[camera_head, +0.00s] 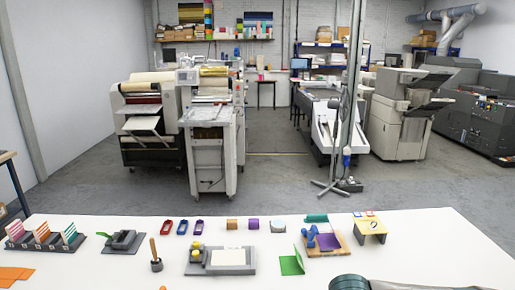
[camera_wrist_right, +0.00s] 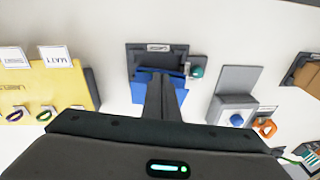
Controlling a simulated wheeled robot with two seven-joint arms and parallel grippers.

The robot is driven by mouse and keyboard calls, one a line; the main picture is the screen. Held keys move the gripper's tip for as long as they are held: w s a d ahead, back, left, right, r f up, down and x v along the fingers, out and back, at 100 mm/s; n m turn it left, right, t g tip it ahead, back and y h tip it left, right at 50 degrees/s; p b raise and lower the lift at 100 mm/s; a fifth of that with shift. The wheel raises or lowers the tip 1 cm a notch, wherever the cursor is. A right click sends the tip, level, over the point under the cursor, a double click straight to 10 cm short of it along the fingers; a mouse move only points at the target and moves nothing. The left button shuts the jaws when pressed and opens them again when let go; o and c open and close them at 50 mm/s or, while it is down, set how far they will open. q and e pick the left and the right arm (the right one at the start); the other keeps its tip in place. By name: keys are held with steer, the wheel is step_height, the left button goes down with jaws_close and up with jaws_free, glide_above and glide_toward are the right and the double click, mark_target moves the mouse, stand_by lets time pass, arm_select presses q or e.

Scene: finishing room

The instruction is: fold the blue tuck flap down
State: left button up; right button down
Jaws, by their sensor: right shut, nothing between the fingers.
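In the right wrist view, a blue piece (camera_wrist_right: 141,92), which looks like the box with the tuck flap, sits at the front of a dark grey fixture (camera_wrist_right: 136,56) with a small label. My right gripper (camera_wrist_right: 163,79) is shut and empty. Its dark fingers overlap the middle of the blue piece and hide part of it. I cannot tell whether they touch it, or at what angle the flap stands. I cannot pick out this fixture in the head view. My left gripper is in neither view.
In the wrist view, a teal knob (camera_wrist_right: 197,71) is right of the fixture, a grey stand (camera_wrist_right: 237,82) farther right, and a yellow board (camera_wrist_right: 40,88) with cards and rings left. In the head view, the white table (camera_head: 100,272) holds several small items along its back.

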steer(key=shift+w+f, duration=0.45)
steer(key=shift+w, duration=0.15)
stand_by(0.8)
steer(key=shift+s+r+p, duration=0.1)
steer(key=shift+p, duration=0.2)
steer(key=shift+s+r+p, duration=0.55)
steer(key=shift+s+p, duration=0.15)
steer(key=shift+p, duration=0.4)
step_height(320, 180, up, 8)
steer(key=p, duration=0.1)
steer(key=shift+p, duration=0.35)
stand_by(0.5)
